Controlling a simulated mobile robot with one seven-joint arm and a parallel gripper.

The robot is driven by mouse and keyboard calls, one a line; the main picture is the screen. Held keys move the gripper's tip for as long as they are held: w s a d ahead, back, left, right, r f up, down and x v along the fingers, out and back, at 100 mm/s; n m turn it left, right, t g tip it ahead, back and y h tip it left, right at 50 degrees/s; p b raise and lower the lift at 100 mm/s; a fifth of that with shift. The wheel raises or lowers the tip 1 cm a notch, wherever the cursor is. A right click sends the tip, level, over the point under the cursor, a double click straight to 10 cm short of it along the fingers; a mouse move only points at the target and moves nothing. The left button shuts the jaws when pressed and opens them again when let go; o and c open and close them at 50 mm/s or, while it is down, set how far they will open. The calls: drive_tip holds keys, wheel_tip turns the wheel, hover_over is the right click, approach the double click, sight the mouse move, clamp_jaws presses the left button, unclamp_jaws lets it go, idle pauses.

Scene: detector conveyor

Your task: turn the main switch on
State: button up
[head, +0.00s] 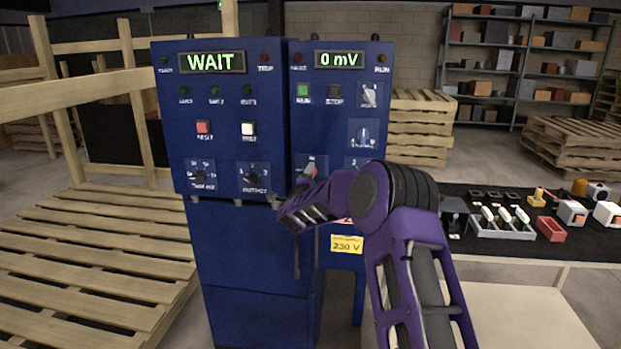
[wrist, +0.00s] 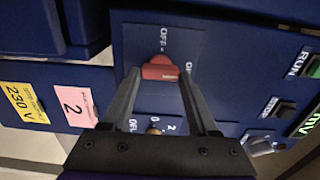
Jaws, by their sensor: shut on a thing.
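The main switch is a red handle (wrist: 160,68) on a dark blue plate with an "OFF" label beside it in the wrist view. My gripper (wrist: 160,74) has its two dark fingers on either side of the red handle and is shut on it. The right cabinet's display (head: 339,60) reads "0 mV".
The left cabinet's display (head: 212,62) reads "WAIT". A small knob (wrist: 153,131) lies just below the handle in the wrist view. A black table (head: 480,248) with small parts stands at right. A pallet (head: 95,245) stands at left.

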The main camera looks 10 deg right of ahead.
idle(0.5)
drive_tip(key=o, duration=1.4)
drive_tip(key=shift+s, duration=0.1)
drive_tip(key=v, duration=1.7)
drive_tip(key=shift+s, duration=0.1)
